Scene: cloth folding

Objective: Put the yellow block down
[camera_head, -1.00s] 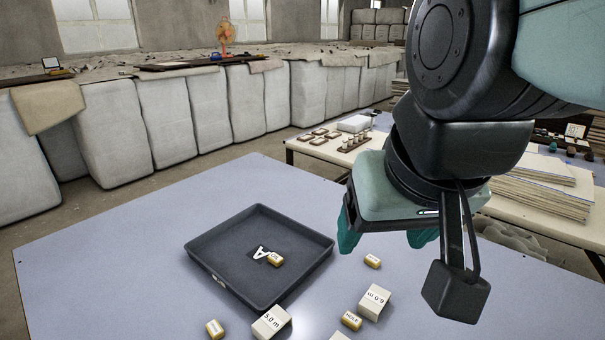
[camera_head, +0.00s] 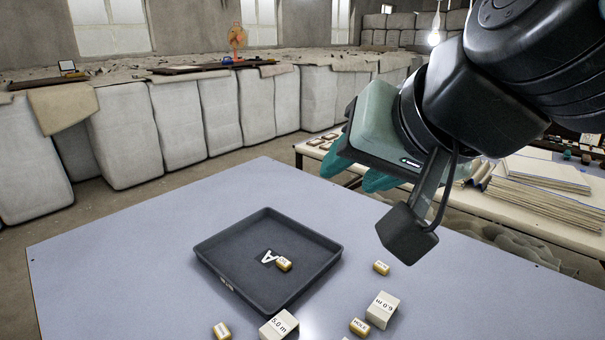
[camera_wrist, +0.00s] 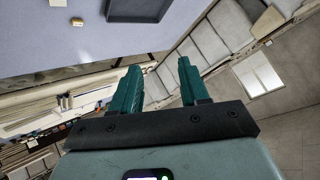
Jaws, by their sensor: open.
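Several small yellow blocks are in view. One yellow block (camera_head: 283,264) lies inside the dark tray (camera_head: 222,275), beside the white letter A on its floor. Another yellow block (camera_head: 381,267) lies on the table right of the tray; two more, a block marked HOLE (camera_head: 359,327) and one at the bottom edge (camera_head: 221,331), lie in front. My gripper (camera_head: 350,178) is raised well above the table, tilted, at the upper right. In the wrist view its teal fingers (camera_wrist: 158,67) are apart with nothing between them. The tray (camera_wrist: 138,10) and one yellow block (camera_wrist: 78,21) show there, apart from the fingers.
A pale block marked 5.0 m (camera_head: 279,326) and one marked 6.0 m (camera_head: 382,310) stand at the table's front. The blue-grey table (camera_head: 110,255) is clear left of the tray. A side table with stacked boards (camera_head: 540,175) stands at the right.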

